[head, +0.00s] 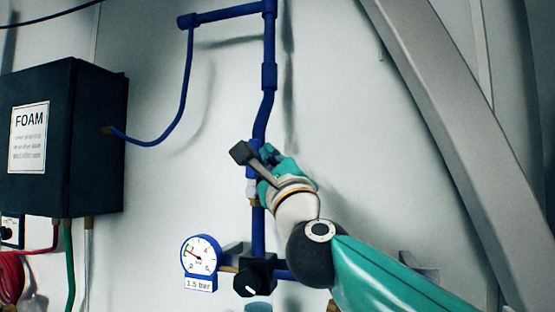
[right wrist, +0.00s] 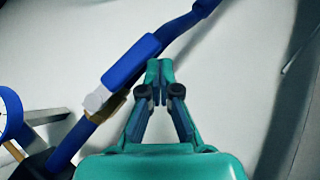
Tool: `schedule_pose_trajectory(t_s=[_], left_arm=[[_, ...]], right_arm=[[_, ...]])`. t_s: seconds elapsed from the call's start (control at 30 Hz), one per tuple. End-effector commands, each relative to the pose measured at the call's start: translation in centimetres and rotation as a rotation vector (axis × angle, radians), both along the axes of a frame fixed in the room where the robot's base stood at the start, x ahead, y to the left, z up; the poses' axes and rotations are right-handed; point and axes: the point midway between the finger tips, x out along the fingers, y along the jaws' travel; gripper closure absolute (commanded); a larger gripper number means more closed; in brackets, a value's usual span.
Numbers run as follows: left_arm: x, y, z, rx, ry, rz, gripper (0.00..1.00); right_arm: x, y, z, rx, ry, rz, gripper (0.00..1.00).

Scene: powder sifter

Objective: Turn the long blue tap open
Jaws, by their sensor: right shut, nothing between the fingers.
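The long blue tap lever (right wrist: 131,61) lies along the blue pipe in the right wrist view, beside a pale round fitting (right wrist: 96,101) and a brass part. In the head view the tap is mostly hidden behind my right gripper (head: 266,153), with a white part (head: 252,187) showing below. My right gripper also shows in the right wrist view (right wrist: 159,66), its fingertips together and empty. There the fingertips are just right of the lever, with a small gap in the picture; I cannot tell the depth between them. My left gripper is out of view.
A gauge (head: 201,256) reading near a "1.5 bar" label and a black knob (head: 255,275) sit below. A dark FOAM box (head: 70,190) is at left. A grey slanted beam (head: 450,130) stands at right. The wall between box and pipe is mostly free.

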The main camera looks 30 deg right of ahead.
Motion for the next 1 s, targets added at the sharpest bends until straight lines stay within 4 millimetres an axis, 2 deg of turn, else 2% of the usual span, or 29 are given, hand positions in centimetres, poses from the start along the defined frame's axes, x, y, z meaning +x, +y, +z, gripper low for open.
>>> schedule_pose_trajectory(t_s=[0.77,1.0], left_arm=[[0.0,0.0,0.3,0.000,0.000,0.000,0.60],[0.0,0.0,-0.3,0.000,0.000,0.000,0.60]], right_arm=[[0.4,0.5,0.3,-0.001,0.000,0.001,1.00],[-0.4,-0.7,0.1,0.000,-0.001,0.000,1.00]])
